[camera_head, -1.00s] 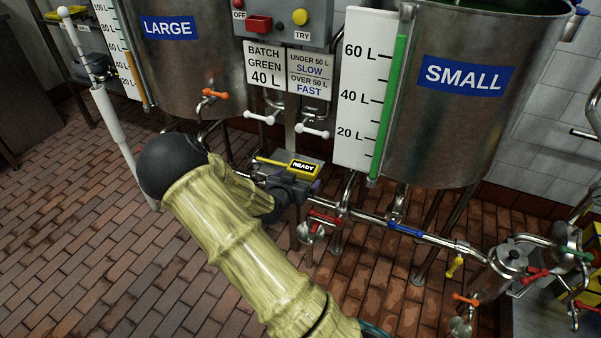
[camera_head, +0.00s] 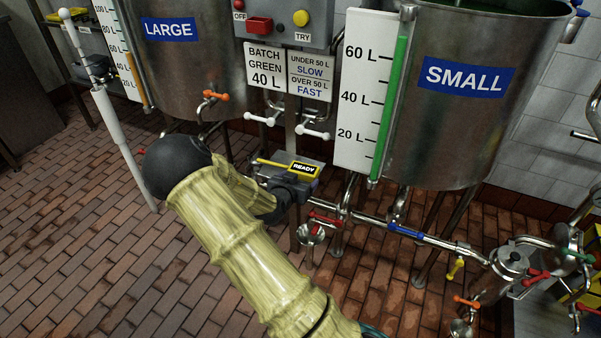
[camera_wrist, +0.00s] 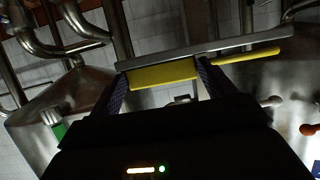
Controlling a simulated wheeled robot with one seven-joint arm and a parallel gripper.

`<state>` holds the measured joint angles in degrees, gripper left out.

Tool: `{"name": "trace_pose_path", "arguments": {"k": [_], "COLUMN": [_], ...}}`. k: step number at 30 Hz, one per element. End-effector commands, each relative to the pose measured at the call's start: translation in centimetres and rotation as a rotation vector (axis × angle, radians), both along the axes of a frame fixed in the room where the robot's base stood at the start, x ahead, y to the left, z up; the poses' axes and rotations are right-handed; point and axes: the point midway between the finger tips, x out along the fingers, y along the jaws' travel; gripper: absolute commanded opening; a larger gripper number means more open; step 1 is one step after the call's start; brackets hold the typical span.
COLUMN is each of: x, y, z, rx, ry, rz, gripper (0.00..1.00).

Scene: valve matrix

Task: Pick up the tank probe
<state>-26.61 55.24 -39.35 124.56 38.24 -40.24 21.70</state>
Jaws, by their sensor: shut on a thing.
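The rod runs off to the right along the grey shelf edge (camera_wrist: 215,47). I cannot tell whether the probe still touches the shelf.
The SMALL tank (camera_head: 440,140) stands to the right, the LARGE tank (camera_head: 190,80) to the left. Pipes with a blue handle (camera_head: 406,230) and a red handle (camera_head: 325,219) run below. A control box (camera_head: 285,22) hangs above. Brick floor (camera_head: 70,240) is clear at the left.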

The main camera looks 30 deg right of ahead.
Motion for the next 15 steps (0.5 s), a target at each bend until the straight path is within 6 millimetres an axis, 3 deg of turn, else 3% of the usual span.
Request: {"name": "trace_pose_path", "arguments": {"k": [8, 15], "x": [0.0, 0.0], "y": [0.0, 0.0], "z": [0.9, 5.2], "rx": [0.000, 0.001], "ry": [-0.002, -0.006], "rz": [0.001, 0.000], "gripper": [0.58, 0.58]}}
